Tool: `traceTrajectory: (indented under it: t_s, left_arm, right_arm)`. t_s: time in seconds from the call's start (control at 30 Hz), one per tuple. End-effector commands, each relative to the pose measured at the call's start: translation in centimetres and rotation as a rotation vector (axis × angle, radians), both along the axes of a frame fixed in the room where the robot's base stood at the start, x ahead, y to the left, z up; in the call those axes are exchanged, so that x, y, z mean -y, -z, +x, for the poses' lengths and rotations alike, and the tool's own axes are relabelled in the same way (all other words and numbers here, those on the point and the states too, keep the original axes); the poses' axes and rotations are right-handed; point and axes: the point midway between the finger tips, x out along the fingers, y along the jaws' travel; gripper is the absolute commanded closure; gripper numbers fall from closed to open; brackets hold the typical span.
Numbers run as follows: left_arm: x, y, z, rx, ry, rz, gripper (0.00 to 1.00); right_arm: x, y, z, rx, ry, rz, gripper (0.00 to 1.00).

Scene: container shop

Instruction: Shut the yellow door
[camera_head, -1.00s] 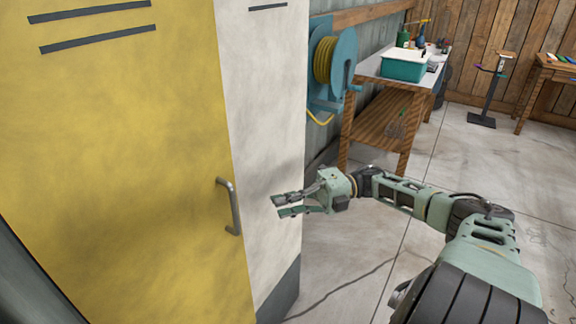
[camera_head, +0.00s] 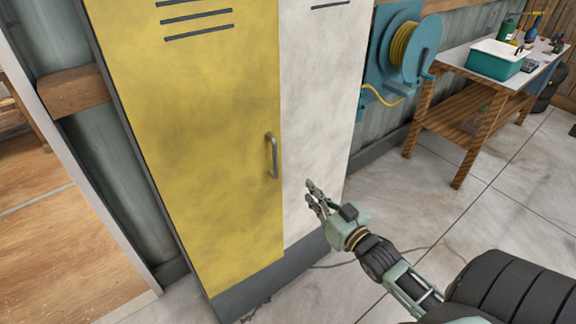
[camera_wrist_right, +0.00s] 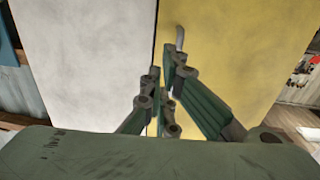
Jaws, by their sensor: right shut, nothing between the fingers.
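The yellow door (camera_head: 200,150) fills the left half of a tall dark-framed locker in the head view. It looks about flush with the white door (camera_head: 310,120) beside it; I see no clear gap between them. Its grey bar handle (camera_head: 272,155) is near its right edge. My right gripper (camera_head: 312,192) is shut and empty, in front of the white door, to the right of and lower than the handle. In the right wrist view the gripper (camera_wrist_right: 167,75) points at the seam, with the yellow door (camera_wrist_right: 225,60) right and the handle (camera_wrist_right: 180,38) ahead. My left gripper is out of view.
A blue hose reel (camera_head: 405,50) hangs on the wall right of the locker. A wooden workbench (camera_head: 470,100) with a teal tub (camera_head: 497,60) stands farther right. A wooden floor (camera_head: 50,230) lies at the left.

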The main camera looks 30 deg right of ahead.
Motion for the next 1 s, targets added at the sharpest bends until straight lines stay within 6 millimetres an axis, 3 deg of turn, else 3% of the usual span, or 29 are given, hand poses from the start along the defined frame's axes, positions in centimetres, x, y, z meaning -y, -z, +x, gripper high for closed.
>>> traceTrajectory:
  t_s: [0.1,0.27,0.43,0.7,1.0]
  left_arm:
    - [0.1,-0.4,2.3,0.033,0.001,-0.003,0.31]
    - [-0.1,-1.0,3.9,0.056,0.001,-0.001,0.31]
    - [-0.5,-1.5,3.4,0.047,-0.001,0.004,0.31]
    - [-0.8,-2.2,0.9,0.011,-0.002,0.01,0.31]
    - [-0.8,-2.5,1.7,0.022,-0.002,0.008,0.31]
  right_arm:
    - [0.0,-0.1,1.2,0.001,0.0,0.0,1.0]
    - [0.0,-0.2,4.1,0.003,-0.001,-0.003,1.0]
    - [0.0,-0.3,7.4,0.003,-0.001,-0.005,1.0]
    - [-0.1,-0.3,11.9,0.002,-0.001,-0.006,1.0]
    - [-0.1,0.0,13.8,0.0,-0.002,-0.006,1.0]
